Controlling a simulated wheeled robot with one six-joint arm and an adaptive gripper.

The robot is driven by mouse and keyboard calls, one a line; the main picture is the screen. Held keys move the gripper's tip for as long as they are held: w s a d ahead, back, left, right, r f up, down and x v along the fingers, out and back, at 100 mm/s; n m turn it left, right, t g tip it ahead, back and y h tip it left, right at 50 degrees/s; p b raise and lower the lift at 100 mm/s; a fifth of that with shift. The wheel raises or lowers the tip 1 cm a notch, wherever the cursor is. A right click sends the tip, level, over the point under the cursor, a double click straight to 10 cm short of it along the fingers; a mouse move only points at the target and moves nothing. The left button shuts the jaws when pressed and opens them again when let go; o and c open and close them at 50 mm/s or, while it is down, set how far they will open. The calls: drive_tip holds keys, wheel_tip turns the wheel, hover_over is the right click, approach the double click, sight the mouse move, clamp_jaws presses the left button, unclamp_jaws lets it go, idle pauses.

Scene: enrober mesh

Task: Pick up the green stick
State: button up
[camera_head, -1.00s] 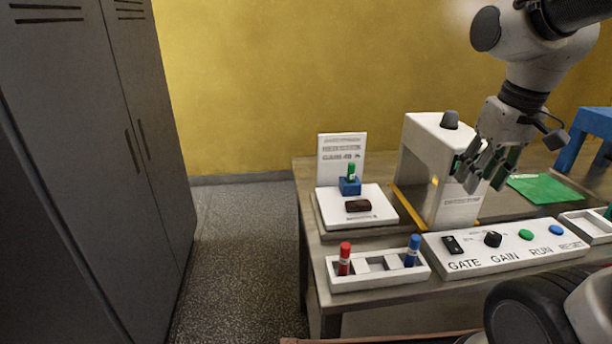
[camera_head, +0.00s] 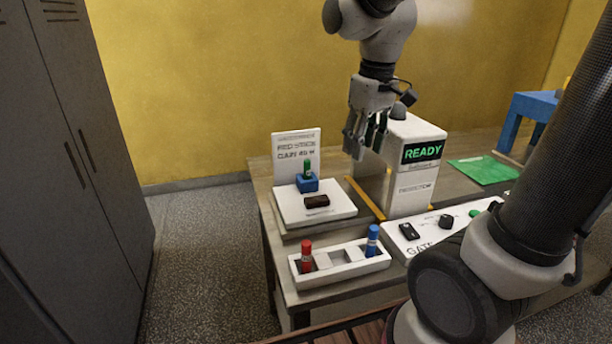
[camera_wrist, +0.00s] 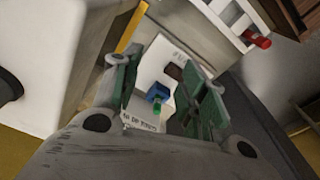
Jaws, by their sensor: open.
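The green stick (camera_head: 307,168) stands upright in a small blue holder (camera_head: 307,184) on a white platform (camera_head: 338,208) at the table's left end. In the wrist view the green stick (camera_wrist: 155,107) and its blue holder (camera_wrist: 158,91) show between my fingers, some way beyond them. My gripper (camera_head: 360,147) is open and empty, above and to the right of the green stick, in front of the white machine. It touches nothing that I can see. The wrist view also shows my gripper (camera_wrist: 165,95) with its fingers apart.
A dark brown block (camera_head: 317,201) lies in front of the holder, and a white sign (camera_head: 297,150) stands behind it. The white machine (camera_head: 412,190) shows READY. A white tray (camera_head: 340,271) holds a red stick (camera_head: 306,257) and a blue stick (camera_head: 372,241). A control panel (camera_head: 428,236) is at right.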

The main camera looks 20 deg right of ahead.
sight(307, 161)
drive_tip(key=w+a+f+n, duration=0.1)
drive_tip(key=w+a, duration=0.1)
drive_tip(key=w, duration=0.2)
drive_tip(key=w+a+n, duration=0.2)
drive_tip(key=w+a, duration=0.1)
drive_tip(key=w, duration=0.1)
drive_tip(key=w+a+f+n+g, duration=0.1)
drive_tip(key=w+a, duration=0.2)
drive_tip(key=w, duration=0.1)
drive_tip(key=shift+w+f, duration=0.35)
drive_tip(key=shift+w, duration=0.05)
drive_tip(key=f, duration=0.7)
drive_tip(key=shift+w+a+f, duration=0.1)
drive_tip(key=shift+w+f, duration=0.15)
drive_tip(key=shift+w, duration=0.15)
clamp_jaws()
